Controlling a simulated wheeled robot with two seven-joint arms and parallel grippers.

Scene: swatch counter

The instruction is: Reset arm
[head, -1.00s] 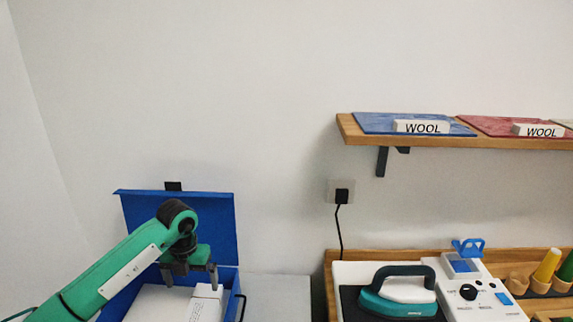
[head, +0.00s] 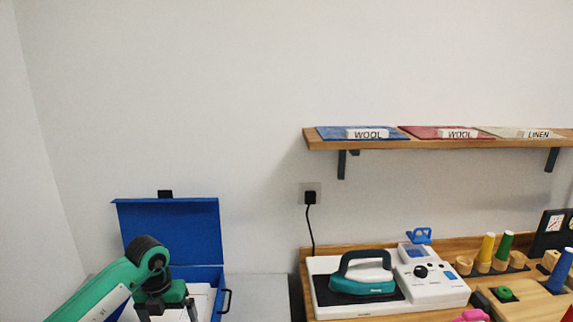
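My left gripper (head: 168,310) hangs at the lower left of the head view, pointing down over the open blue box (head: 172,230). Its fingers appear spread apart, but the tips run to the bottom edge of the picture. White contents (head: 203,298) show inside the box behind and beside the gripper. I cannot tell whether the gripper touches them. My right gripper is not in view.
A teal iron (head: 362,275) sits on a white and black station (head: 322,290), beside a white control box (head: 432,288). A wooden shelf (head: 440,142) with labelled swatches is above. Spools (head: 488,246) stand at right. A grey surface (head: 258,297) between box and station is clear.

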